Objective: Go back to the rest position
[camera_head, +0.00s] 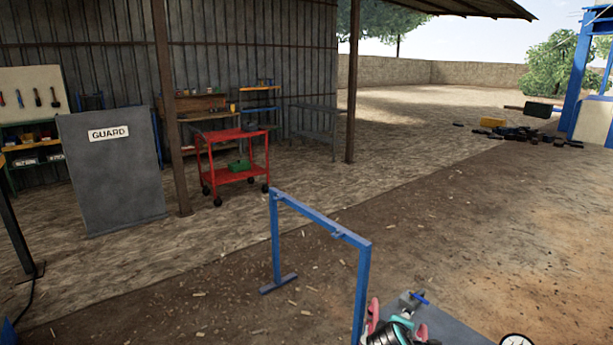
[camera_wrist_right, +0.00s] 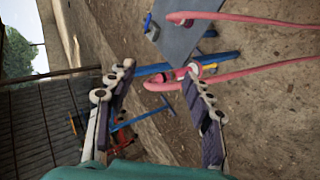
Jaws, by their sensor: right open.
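My right gripper (camera_wrist_right: 160,74) shows in the right wrist view with its two dark-padded fingers spread apart and nothing between them. Behind the gap are a blue bar and a pink hose-like loop; whether either touches a finger I cannot tell. A teal and black part, which looks like my right gripper (camera_head: 393,333), shows at the bottom edge of the head view, just right of the blue frame's near post. Its fingers are not clear there. My left gripper is not in view.
A blue frame (camera_head: 318,217) stands close in front. A grey plate (camera_head: 455,330) with a small blue-handled device (camera_head: 412,299) lies beside the right gripper. Pink hoses (camera_wrist_right: 250,77) cross the wrist view. A red cart (camera_head: 233,175) and grey guard panel (camera_head: 112,175) stand farther back. Open dirt ground lies right.

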